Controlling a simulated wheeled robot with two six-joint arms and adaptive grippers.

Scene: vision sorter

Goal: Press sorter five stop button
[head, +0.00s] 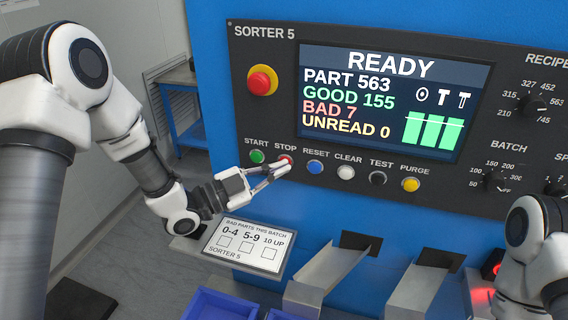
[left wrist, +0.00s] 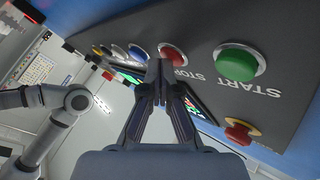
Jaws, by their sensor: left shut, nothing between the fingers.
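The red STOP button (head: 286,159) sits in the button row of the SORTER 5 panel, between the green START button (head: 257,157) and the blue RESET button (head: 315,167). My left gripper (head: 284,168) is shut and empty, its fingertips at the STOP button and partly covering it. In the left wrist view the closed fingertips (left wrist: 160,68) lie just below the red STOP button (left wrist: 172,53), and the green START button (left wrist: 237,63) is to the right. I cannot tell whether the fingertips touch the button. My right gripper is not in view.
A red emergency knob on yellow (head: 262,81) is above START. The screen (head: 390,100) reads READY, BAD 7. A bad-parts card (head: 245,247) stands below my left gripper. Metal chutes (head: 325,272) and a blue bin (head: 218,304) are lower down. My right arm is at the right.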

